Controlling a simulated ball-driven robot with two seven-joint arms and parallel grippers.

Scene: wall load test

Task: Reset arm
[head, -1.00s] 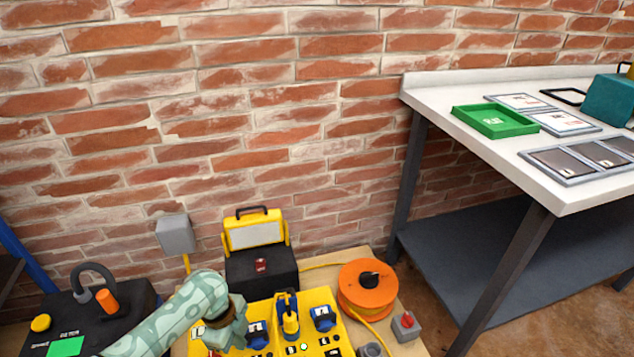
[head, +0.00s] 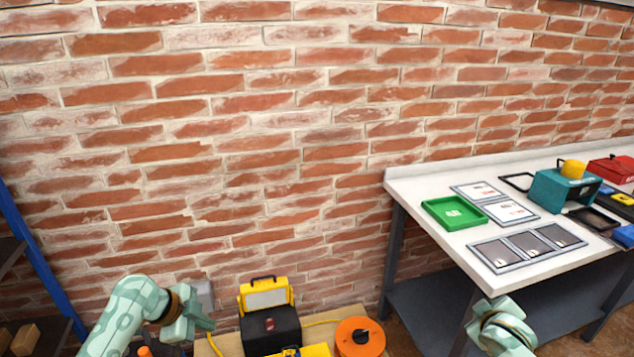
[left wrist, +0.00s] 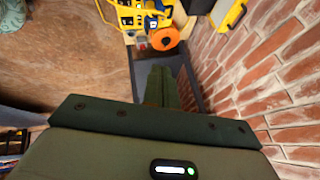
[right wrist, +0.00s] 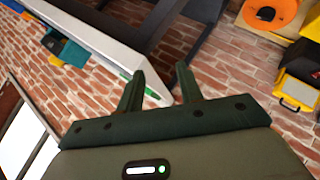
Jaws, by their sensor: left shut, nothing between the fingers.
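My left arm comes in at the lower left of the head view. Its pale green patterned gripper (head: 202,322) is raised in front of the brick wall, left of the yellow-and-black case. In the left wrist view the left fingers (left wrist: 163,72) are together with nothing between them. My right gripper (head: 503,318) shows at the lower right of the head view, in front of the white table's near edge. In the right wrist view its fingers (right wrist: 159,72) are apart and the gap between them is empty.
The white table (head: 430,188) on the right bears a green tray (head: 455,213), framed panels and a teal box (head: 548,192). A yellow-and-black case (head: 270,325) and an orange reel (head: 360,338) stand low in the middle. A blue-posted shelf (head: 35,260) is at left.

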